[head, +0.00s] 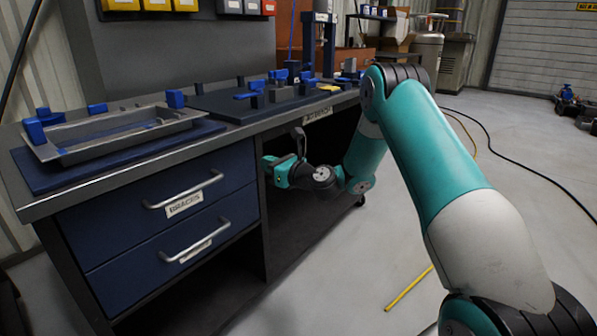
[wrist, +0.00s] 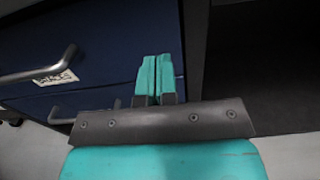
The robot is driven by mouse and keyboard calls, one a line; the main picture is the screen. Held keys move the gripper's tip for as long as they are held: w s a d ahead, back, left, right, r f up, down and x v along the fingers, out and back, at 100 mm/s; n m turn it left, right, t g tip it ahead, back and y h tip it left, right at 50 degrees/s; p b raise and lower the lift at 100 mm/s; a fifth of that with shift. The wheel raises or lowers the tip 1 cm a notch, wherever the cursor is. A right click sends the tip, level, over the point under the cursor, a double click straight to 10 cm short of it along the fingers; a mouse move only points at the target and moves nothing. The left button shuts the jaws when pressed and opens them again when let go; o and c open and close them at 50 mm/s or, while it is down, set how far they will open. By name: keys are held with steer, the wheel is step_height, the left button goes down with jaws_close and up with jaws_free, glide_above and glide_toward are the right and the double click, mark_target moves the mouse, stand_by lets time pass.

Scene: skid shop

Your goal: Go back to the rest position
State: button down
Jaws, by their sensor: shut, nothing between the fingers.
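My gripper (wrist: 155,76) shows in the wrist view with its two teal fingers together, shut and empty. It points toward the front of the blue drawers. In the head view my gripper (head: 268,172) is at the right edge of the upper drawer (head: 120,204), below the bench top. I cannot tell whether it touches the drawer front. Both drawers look closed. The upper one has a label reading BRACES and a bar handle. The lower drawer (head: 150,262) also has a bar handle and a label.
The bench top (head: 235,147) carries a grey metal tray (head: 120,130) with blue blocks and a dark fixture plate (head: 225,108). An open dark bay (head: 300,225) lies right of the drawers.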

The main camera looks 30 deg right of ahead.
steer(key=b+v, duration=0.1)
steer(key=v, duration=0.6)
steer(key=s+a+r+n+g+y, duration=0.3)
steer(key=s+a+n+g, duration=0.35)
steer(key=a+n, duration=0.45)
steer(key=s+a+r+n+g+y, duration=0.25)
steer(key=s+a+n+g, duration=0.35)
steer(key=a+n, duration=0.5)
steer(key=s+a+r+n+g+h, duration=0.1)
steer(key=s+n+g+h, duration=0.45)
steer(key=s+n, duration=1.35)
steer(key=s+r+h+p, duration=0.1)
steer(key=s+r+p, duration=0.1)
steer(key=r+p, duration=1.4)
steer(key=s+r+m+t+h+p, duration=0.1)
steer(key=s+r+p, duration=0.1)
steer(key=r+p, duration=1.4)
steer(key=shift+s+d+r+m+p, duration=0.15)
steer(key=shift+r+m+p, duration=0.2)
steer(key=shift+r, duration=0.5)
